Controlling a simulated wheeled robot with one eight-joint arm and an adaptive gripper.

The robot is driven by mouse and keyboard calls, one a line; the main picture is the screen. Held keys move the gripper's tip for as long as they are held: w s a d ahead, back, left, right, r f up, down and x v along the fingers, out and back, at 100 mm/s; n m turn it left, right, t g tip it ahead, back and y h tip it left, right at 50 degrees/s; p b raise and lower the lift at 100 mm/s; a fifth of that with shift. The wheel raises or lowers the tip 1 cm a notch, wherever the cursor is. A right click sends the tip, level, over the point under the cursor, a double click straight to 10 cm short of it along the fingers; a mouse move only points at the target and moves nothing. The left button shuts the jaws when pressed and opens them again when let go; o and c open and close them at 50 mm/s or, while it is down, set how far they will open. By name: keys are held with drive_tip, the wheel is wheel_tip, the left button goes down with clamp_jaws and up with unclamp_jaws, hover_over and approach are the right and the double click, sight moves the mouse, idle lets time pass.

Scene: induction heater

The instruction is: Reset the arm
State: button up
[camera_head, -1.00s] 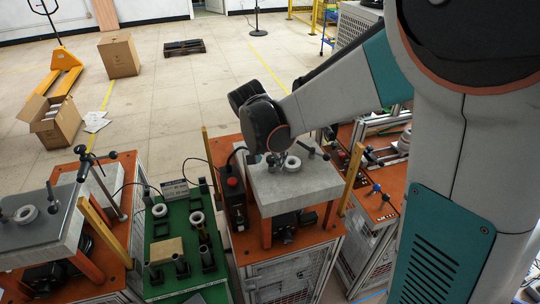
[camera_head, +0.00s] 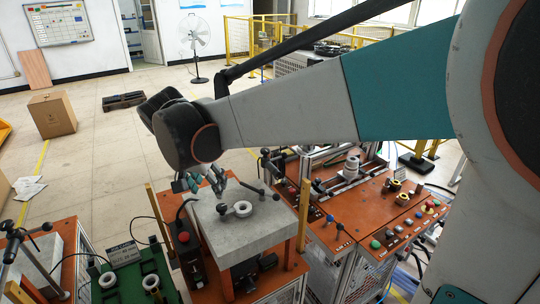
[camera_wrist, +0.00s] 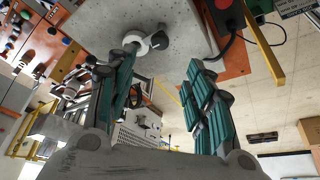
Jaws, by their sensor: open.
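My gripper (camera_head: 200,182) hangs from my arm above the left part of the grey stone-like block on the middle orange workstation. In the wrist view its two green-padded fingers (camera_wrist: 165,108) are spread apart with nothing between them. A white ring (camera_head: 243,208) lies on top of the grey block (camera_head: 262,232), a little right of and below the gripper in the head view. In the wrist view the ring (camera_wrist: 158,40) shows past the tip of the left finger. The gripper appears apart from the ring. My arm stretches across the upper right of the head view.
A control console (camera_head: 385,208) with buttons stands right of the block. A green table (camera_head: 125,278) with more rings is at lower left. A red-button box (camera_head: 184,238) and upright yellow posts (camera_head: 303,212) flank the block. Open floor lies behind at left.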

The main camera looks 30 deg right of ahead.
drive_tip(key=shift+s, duration=0.15)
drive_tip(key=s+d+f+n+t+y+b, duration=0.1)
drive_tip(key=s+f+n+b, duration=0.3)
drive_tip(key=s, duration=0.5)
drive_tip(key=s+d+f+n+t+y+b, duration=0.2)
drive_tip(key=s+f+n+b, duration=0.3)
drive_tip(key=s+f+b, duration=0.3)
wheel_tip(320, 180, down, 2)
drive_tip(key=shift+s+d+f+t+b, duration=0.15)
drive_tip(key=shift+s+d+t+b, duration=0.25)
drive_tip(key=shift+s, duration=0.65)
drive_tip(key=shift+a, duration=0.15)
